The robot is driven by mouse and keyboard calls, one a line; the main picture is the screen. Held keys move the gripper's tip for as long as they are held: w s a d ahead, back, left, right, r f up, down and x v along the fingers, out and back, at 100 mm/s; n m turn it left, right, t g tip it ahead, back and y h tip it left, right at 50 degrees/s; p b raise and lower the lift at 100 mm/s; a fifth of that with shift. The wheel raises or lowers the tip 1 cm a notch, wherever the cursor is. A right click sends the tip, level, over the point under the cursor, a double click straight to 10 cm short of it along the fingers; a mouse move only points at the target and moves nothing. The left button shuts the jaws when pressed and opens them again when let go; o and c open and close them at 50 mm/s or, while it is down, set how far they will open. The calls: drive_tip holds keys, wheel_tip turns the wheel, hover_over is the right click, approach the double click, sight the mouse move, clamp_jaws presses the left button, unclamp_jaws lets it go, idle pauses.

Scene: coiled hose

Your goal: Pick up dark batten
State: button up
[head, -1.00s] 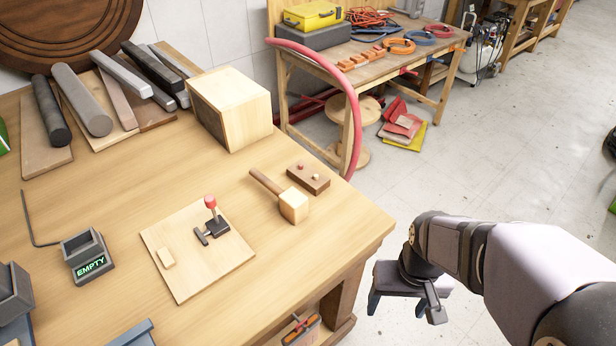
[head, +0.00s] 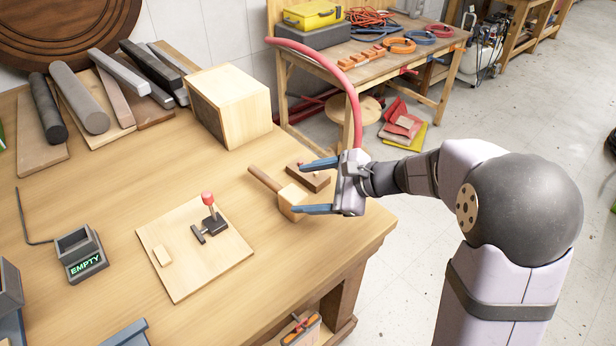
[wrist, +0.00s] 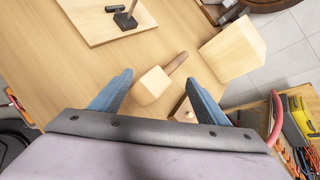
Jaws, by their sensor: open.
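Two things could be the dark batten. One is a short dark brown wooden block (head: 312,181) with small pegs on top, lying flat near the bench's right edge; the other is a long dark bar (head: 150,66) among the stock at the back left. My gripper (head: 297,188) is open and empty above the right part of the bench. Its blue fingers spread over the mallet (head: 290,202) and the brown block. In the wrist view the mallet head (wrist: 152,86) shows between the fingers, and the brown block (wrist: 183,111) is partly hidden by the right finger.
A pale wooden box (head: 232,108) stands behind the mallet. A thin board (head: 180,275) with a red-knobbed clamp lies left of it. A grey holder marked EMPTY (head: 80,255) stands further left. Rods and boards fill the back left. The bench's middle is mostly bare.

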sight(316, 173)
drive_tip(key=w+r+m+t+y, duration=0.1)
drive_tip(key=w+m+t, duration=0.1)
drive_tip(key=w+m, duration=0.3)
drive_tip(key=w+d+f+m, duration=0.1)
drive_tip(key=f, duration=0.1)
drive_tip(key=w+d+f+m+t, duration=0.1)
drive_tip(key=w+d, duration=0.1)
drive_tip(key=w+d+f+m+t+b, duration=0.1)
drive_tip(key=w+f+m, duration=0.1)
drive_tip(key=shift+d+f+h, duration=0.35)
drive_tip(key=shift+h, duration=0.05)
drive_tip(key=shift+s+d+f, duration=0.1)
drive_tip(key=shift+s+f, duration=0.05)
drive_tip(key=shift+f, duration=0.05)
drive_tip(key=shift+f+p+x, duration=0.1)
drive_tip(key=shift+p+x, duration=0.6)
drive_tip(key=shift+x, duration=1.15)
drive_tip(key=shift+f+p+x, duration=0.15)
drive_tip(key=shift+p+x, duration=0.55)
drive_tip(key=shift+x, duration=1.15)
drive_tip(key=shift+d, duration=0.25)
drive_tip(key=c, duration=1.2)
drive_tip(key=shift+r, duration=0.15)
drive_tip(key=shift+c, duration=0.2)
